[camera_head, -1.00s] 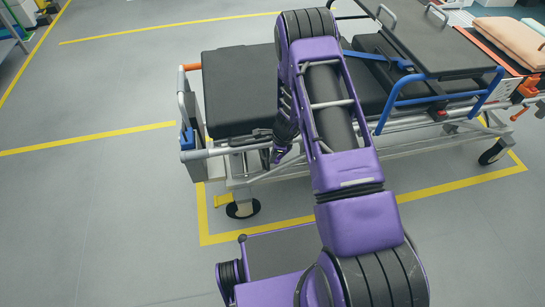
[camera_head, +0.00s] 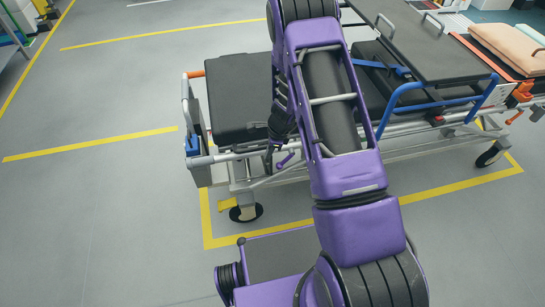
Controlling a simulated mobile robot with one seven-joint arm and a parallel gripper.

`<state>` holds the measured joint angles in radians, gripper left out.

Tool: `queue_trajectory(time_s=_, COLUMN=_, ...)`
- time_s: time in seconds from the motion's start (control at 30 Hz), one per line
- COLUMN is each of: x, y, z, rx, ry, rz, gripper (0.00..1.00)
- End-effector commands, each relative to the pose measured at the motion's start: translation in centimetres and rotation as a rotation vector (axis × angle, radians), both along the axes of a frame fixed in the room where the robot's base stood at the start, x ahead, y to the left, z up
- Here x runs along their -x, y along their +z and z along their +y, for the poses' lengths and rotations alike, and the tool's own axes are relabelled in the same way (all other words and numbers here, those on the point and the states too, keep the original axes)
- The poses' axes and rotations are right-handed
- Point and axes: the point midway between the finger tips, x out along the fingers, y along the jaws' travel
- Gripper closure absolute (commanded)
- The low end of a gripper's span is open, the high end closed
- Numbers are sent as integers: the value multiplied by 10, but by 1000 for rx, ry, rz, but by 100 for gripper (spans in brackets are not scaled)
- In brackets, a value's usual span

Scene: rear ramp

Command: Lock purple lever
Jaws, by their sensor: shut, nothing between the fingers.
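A small purple lever (camera_head: 285,161) shows under the near side rail of the stretcher (camera_head: 232,98), just right of my gripper. It slants, and my arm hides part of the area around it. My gripper (camera_head: 268,158) is small and dark, pointing down at the near rail, left of the lever. It is shut and empty. I cannot tell whether it touches the lever or the rail.
My purple arm crosses the middle of the view and covers part of the stretcher. A blue side rail (camera_head: 428,98) rises on the right. A caster (camera_head: 246,212) stands at the near left corner. Grey floor with yellow lines (camera_head: 92,145) is clear at left.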

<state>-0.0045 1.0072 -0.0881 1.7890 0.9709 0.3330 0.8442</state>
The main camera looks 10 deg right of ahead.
Motion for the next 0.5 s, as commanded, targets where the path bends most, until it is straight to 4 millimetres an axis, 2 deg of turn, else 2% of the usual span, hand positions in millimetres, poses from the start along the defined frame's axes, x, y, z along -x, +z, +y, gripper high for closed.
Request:
queue_trajectory(time_s=0.03, x=1, y=12, z=6, rx=0, ry=3, rz=-3, gripper=100)
queue_trajectory(time_s=0.2, x=5, y=33, z=16, rx=-1, ry=2, rz=-1, gripper=100)
queue_trajectory(time_s=0.5, x=8, y=42, z=20, rx=-1, ry=0, rz=1, gripper=100)
